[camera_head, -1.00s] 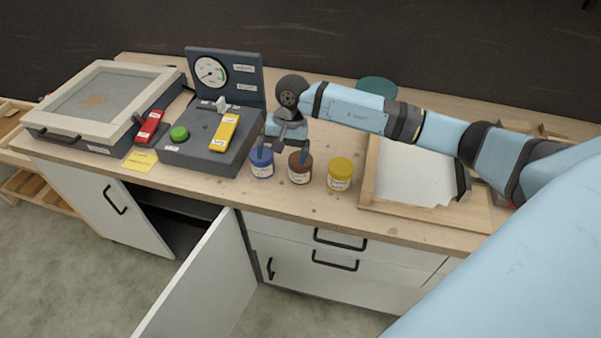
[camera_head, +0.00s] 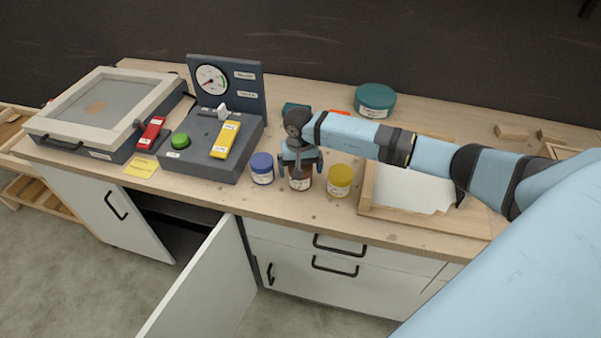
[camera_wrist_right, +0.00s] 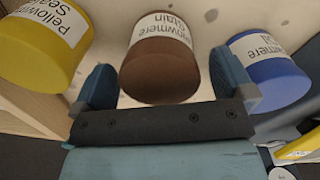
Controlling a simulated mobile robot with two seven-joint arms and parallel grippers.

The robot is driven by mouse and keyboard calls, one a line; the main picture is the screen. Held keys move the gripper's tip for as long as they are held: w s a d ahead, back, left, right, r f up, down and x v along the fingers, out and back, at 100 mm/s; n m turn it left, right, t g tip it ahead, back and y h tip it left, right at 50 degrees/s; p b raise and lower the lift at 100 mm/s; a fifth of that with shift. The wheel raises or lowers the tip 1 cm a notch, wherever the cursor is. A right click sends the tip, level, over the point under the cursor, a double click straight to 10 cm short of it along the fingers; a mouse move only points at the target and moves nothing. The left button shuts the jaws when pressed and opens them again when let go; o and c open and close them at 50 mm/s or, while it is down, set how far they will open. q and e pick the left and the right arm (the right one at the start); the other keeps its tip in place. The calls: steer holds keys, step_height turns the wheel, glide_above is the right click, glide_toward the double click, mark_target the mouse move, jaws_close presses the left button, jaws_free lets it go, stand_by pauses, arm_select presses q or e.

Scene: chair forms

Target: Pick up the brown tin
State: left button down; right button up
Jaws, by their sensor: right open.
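The brown tin (camera_head: 300,183) stands upright on the wooden counter, between a blue tin (camera_head: 262,169) and a yellow tin (camera_head: 340,181). My right gripper (camera_head: 301,172) is over it and hides much of its top. In the right wrist view the brown tin (camera_wrist_right: 160,66) has a white label and sits between the open fingers of my right gripper (camera_wrist_right: 168,88), with a gap on both sides. The yellow tin (camera_wrist_right: 40,45) and blue tin (camera_wrist_right: 268,66) lie just outside the fingers there. My left gripper is not in view.
A dark press box (camera_head: 200,160) with a gauge and levers stands to the left. A wooden frame with a white sheet (camera_head: 408,190) lies to the right. A teal round container (camera_head: 375,100) is behind. A cabinet door (camera_head: 195,280) hangs open below.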

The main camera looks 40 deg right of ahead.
steer(key=shift+f, duration=1.5)
steer(key=c, duration=1)
steer(key=shift+r, duration=0.1)
steer(key=shift+c, duration=0.2)
